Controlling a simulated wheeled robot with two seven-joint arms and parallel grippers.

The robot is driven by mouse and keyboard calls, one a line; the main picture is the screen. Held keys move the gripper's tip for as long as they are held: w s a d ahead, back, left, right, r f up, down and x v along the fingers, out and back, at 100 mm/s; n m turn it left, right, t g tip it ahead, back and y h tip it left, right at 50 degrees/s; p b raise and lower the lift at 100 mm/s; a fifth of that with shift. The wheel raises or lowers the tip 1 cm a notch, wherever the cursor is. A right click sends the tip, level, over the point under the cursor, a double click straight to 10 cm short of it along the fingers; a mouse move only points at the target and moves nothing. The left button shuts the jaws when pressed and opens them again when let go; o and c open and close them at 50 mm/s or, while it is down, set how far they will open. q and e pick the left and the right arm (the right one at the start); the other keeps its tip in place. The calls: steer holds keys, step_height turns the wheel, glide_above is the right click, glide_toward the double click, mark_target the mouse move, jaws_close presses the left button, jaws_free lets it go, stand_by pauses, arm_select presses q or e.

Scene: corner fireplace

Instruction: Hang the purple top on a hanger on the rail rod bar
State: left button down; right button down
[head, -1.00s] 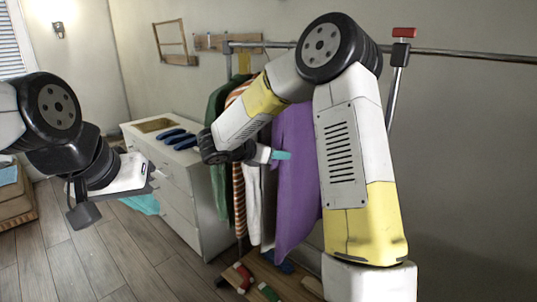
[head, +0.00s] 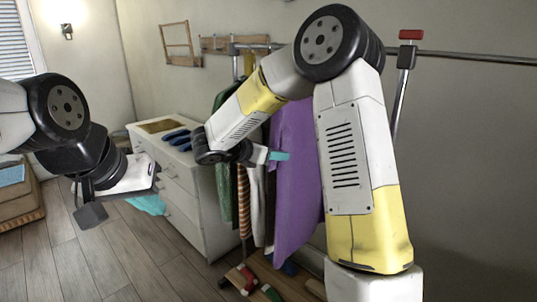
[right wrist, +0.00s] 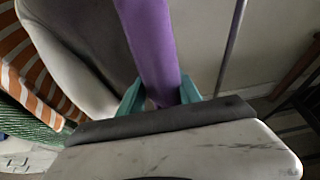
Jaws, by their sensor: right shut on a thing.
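The purple top (head: 293,195) hangs long and narrow beside the other clothes, partly behind my right arm. My right gripper (head: 279,156) is at its left edge. In the right wrist view, the teal fingers (right wrist: 162,97) are shut on the purple top (right wrist: 150,40), with cloth between them. The metal rail rod (head: 465,57) runs across behind my right arm. The top's upper end and any hanger in it are hidden, so I cannot tell whether it touches the rod. My left gripper (head: 92,214) is far left, away from the clothes; its fingers are unclear.
A green garment (head: 223,185), an orange striped one (head: 243,195) and a white one (head: 256,200) hang left of the top. A white dresser (head: 190,195) stands left of them. Shoes (head: 243,277) lie on a low wooden board below. The rod's right stretch is bare.

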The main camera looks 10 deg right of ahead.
steer(key=s+a, duration=0.4)
steer(key=a, duration=0.1)
steer(key=shift+a, duration=0.2)
stand_by(0.6)
steer(key=shift+s, duration=0.1)
